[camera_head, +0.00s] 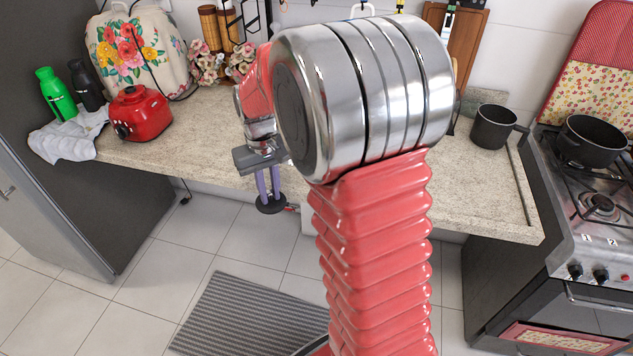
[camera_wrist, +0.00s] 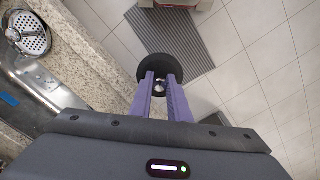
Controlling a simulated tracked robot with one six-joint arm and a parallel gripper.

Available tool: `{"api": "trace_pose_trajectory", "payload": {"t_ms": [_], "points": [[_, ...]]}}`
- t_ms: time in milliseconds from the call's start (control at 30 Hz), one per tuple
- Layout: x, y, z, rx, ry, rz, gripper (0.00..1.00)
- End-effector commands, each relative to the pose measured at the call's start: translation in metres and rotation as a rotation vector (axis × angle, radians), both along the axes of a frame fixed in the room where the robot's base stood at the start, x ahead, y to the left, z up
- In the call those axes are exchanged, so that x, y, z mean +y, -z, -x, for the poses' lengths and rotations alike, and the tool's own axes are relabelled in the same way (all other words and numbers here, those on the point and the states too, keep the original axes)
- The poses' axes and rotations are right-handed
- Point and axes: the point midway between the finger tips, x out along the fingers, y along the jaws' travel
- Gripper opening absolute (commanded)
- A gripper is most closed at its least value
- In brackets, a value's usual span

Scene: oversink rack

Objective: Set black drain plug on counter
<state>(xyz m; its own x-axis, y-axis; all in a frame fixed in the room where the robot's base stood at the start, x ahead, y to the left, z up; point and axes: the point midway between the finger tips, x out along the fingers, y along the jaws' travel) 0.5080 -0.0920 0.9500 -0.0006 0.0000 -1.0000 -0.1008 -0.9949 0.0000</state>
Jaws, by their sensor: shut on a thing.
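My gripper (camera_head: 269,190) has purple fingers and points downward in the head view. It is shut on the black drain plug (camera_head: 271,206), a round dark disc at the fingertips. In the wrist view the plug (camera_wrist: 150,66) sits at the ends of the purple fingers (camera_wrist: 161,86), with floor seen behind it. The speckled beige counter (camera_head: 205,140) runs behind my arm. In the head view the plug overlaps the space just below the counter's front edge.
A metal sink (camera_wrist: 35,85) with a round strainer (camera_wrist: 28,32) is at the left of the wrist view. A red appliance (camera_head: 140,113), a cloth (camera_head: 68,135) and bottles (camera_head: 56,95) stand on the left counter. A dark pot (camera_head: 493,128) and stove (camera_head: 600,215) are right.

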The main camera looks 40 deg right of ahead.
Motion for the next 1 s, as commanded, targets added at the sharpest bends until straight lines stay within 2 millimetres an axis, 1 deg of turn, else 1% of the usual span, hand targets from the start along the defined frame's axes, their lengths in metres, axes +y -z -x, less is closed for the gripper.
{"api": "trace_pose_trajectory", "payload": {"t_ms": [33,100,200,333,400,500,1000], "points": [[0.017,0.007,-0.012,0.002,-0.024,0.0,0.0],[0.038,0.015,-0.027,0.002,-0.047,0.0,0.0],[0.064,0.025,-0.045,0.002,-0.074,0.0,0.0],[0.085,0.033,-0.057,0.001,-0.096,0.0,0.0],[0.089,0.035,-0.06,0.001,-0.1,0.0,0.0],[0.091,0.035,-0.062,0.0,-0.101,0.0,0.0],[0.09,0.035,-0.061,0.0,-0.1,0.0,0.0]]}}
